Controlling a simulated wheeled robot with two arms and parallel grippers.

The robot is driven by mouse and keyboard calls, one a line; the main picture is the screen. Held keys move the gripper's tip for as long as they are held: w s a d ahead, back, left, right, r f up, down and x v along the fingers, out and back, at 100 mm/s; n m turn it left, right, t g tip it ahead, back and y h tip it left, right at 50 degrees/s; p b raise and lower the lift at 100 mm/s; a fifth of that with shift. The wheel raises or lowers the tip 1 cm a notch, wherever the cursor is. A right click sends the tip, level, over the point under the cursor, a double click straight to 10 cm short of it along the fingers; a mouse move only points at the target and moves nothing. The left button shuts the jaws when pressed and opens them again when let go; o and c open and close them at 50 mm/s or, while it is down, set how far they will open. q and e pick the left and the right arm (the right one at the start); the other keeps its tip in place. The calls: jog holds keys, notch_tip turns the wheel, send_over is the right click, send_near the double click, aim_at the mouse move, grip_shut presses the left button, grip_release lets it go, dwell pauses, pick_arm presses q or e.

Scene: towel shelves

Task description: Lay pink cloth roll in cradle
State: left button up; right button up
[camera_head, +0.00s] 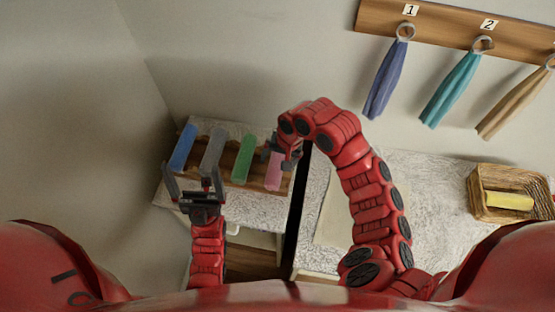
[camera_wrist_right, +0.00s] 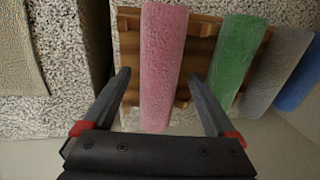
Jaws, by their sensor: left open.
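The pink cloth roll (camera_head: 274,174) lies in the rightmost place of a wooden cradle rack (camera_wrist_right: 201,52). The roll also shows in the right wrist view (camera_wrist_right: 163,65), lengthwise between the fingers. My right gripper (camera_wrist_right: 160,78) is open around it, with a small gap on each side. In the head view my right gripper (camera_head: 284,152) is at the roll and hides part of it. My left gripper (camera_head: 193,172) is open and empty, in front of the blue and grey rolls.
Blue (camera_head: 183,148), grey (camera_head: 213,150) and green (camera_head: 243,157) rolls share the rack. A wicker basket (camera_head: 483,207) with a yellow roll (camera_head: 508,201) stands at right. Towels hang from a numbered wall board (camera_head: 450,27). A dark gap (camera_head: 297,205) parts the two counters.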

aim_at(278, 160)
jog(key=shift+r, duration=0.15)
jog(key=v, duration=0.4)
jog(key=shift+w+b, duration=0.1)
jog(key=shift+b, duration=0.2)
jog(key=p+v, duration=0.2)
jog(key=v, duration=0.6)
jog(key=shift+r, duration=0.3)
